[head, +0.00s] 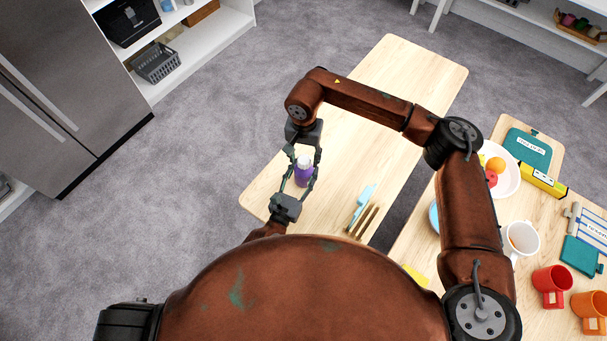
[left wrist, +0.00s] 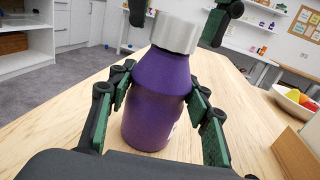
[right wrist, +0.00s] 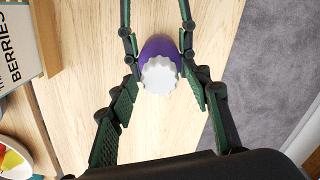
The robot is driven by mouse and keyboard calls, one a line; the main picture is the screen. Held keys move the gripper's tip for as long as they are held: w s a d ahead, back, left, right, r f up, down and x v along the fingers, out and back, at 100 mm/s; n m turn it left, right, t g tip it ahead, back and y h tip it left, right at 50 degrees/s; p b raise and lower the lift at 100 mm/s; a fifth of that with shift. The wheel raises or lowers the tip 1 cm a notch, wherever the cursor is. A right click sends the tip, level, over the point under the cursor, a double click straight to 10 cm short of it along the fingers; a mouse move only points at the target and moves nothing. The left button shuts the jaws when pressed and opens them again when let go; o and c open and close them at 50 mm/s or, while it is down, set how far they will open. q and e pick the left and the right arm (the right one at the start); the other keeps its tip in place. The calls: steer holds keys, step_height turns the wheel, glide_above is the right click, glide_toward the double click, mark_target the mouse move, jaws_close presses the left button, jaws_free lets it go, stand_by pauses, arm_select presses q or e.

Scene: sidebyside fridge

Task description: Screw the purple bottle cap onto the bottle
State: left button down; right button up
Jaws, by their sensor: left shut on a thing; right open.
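The purple bottle (head: 303,177) stands upright on the light wooden table (head: 400,85); it is also in the left wrist view (left wrist: 158,105). A ridged whitish cap (left wrist: 176,32) sits at its top; whether it is screwed tight cannot be told. The cap also shows in the right wrist view (right wrist: 159,75). My left gripper (left wrist: 160,85) is shut on the bottle's body, one finger on each side. My right gripper (right wrist: 163,84) is open, with its fingers on either side of the cap and apart from it.
A light blue object (head: 362,200) and several brown sticks (head: 362,222) lie right of the bottle. A second table at the right holds a white fruit bowl (head: 510,178), a white mug (head: 520,240), a red mug (head: 551,283) and an orange mug (head: 591,308). The table's far half is clear.

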arm_select(q)
steer(key=shift+f, duration=0.2)
arm_select(e)
steer(key=shift+f, duration=0.45)
